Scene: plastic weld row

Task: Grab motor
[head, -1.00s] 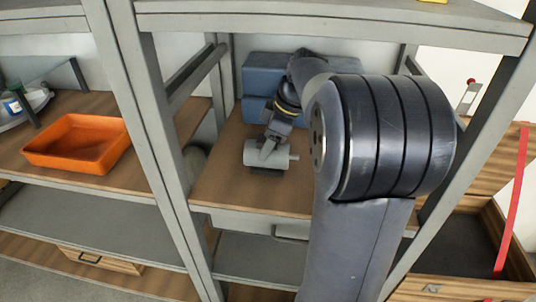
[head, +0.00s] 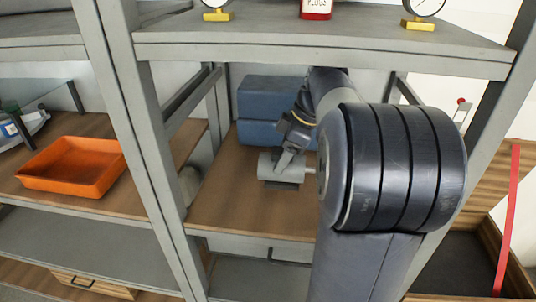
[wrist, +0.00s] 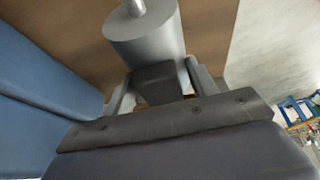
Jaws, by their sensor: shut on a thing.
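The motor is a grey cylinder (head: 278,167) with a short shaft, over the wooden shelf board in the middle bay. In the wrist view the motor (wrist: 146,42) is large and close, its metal shaft pointing to the top edge. My gripper (head: 291,157) reaches down to it from behind. In the wrist view my gripper (wrist: 160,88) has one finger on each side of the motor's grey block-shaped part and is shut on it. The motor's underside is dark in the head view. I cannot tell how much gap lies between it and the board.
Blue boxes (head: 272,100) are stacked behind the motor, close to my arm. Grey rack posts (head: 125,120) and an upper shelf (head: 320,48) frame the bay. An orange tray (head: 72,167) stands in the left bay. Bare board (head: 225,205) lies in front of the motor.

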